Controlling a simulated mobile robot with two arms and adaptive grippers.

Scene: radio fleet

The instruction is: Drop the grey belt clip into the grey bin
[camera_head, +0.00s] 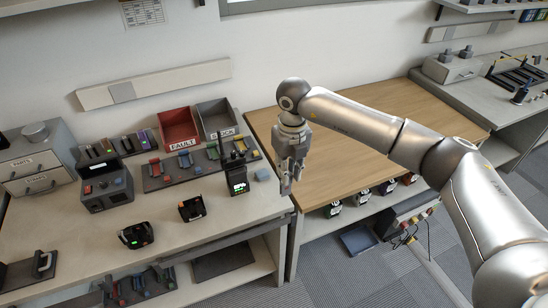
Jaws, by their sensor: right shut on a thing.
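My right gripper (287,186) hangs fingers down near the right end of the light workbench, close to where it meets the wooden table. It is shut on a small grey piece, which I take as the grey belt clip; the fingers hide most of it. The grey bin (216,113), labelled STOCK, stands at the back of the light bench, left of and beyond the gripper. It is open at the top, and the part of its inside that shows looks empty. My left gripper is not in view.
A red bin (179,127) labelled FAULT stands left of the grey bin. In front are trays of coloured parts, an upright black radio (237,175) and two black devices. A grey drawer unit (36,165) stands far left. The wooden table (350,145) is mostly clear.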

